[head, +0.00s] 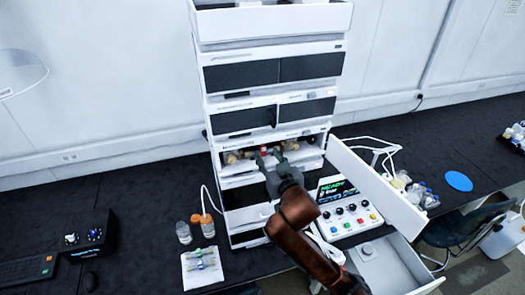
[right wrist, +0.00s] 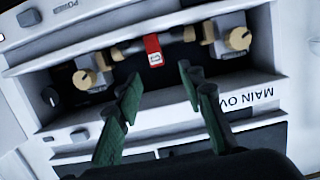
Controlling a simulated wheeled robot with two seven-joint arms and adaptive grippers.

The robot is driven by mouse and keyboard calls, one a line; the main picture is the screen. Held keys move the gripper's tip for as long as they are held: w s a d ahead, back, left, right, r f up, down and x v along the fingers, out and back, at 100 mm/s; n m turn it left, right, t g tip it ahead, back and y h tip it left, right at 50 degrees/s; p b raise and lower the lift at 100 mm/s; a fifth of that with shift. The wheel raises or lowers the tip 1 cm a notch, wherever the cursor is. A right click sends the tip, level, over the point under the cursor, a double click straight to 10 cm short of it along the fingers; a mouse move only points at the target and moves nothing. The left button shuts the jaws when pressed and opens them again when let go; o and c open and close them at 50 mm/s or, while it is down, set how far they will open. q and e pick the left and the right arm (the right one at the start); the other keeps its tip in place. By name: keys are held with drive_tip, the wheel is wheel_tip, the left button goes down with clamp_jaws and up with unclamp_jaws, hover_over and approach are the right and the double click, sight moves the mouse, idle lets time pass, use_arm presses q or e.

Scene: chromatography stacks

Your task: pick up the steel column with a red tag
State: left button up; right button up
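The steel column (right wrist: 175,38) lies across an open bay of the white stack, seen in the right wrist view, held between two grey holders with tan knobs. Its red tag (right wrist: 153,48) hangs at the middle and also shows as a small red spot in the head view (head: 264,149). My right gripper (right wrist: 160,75) is open, with its green fingers pointing at the column. The tag appears in the gap between the fingertips, and nothing is held. In the head view the right gripper (head: 269,158) is at the bay's mouth. My left gripper is not in view.
A white door (head: 375,185) stands open right of the bay. Below it are a control box (head: 345,207) and an open drawer (head: 390,265).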

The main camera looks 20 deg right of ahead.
sight(263, 147)
drive_tip(key=w, duration=0.2)
drive_tip(key=w+f+p, duration=0.1)
drive_tip(key=w, duration=0.3)
drive_tip(key=shift+w+d+f+p, duration=0.1)
drive_tip(key=shift+w+f+p, duration=0.2)
drive_tip(key=shift+w, duration=0.1)
drive_tip(key=shift+r, duration=0.1)
drive_tip(key=shift+c, duration=0.3)
clamp_jaws()
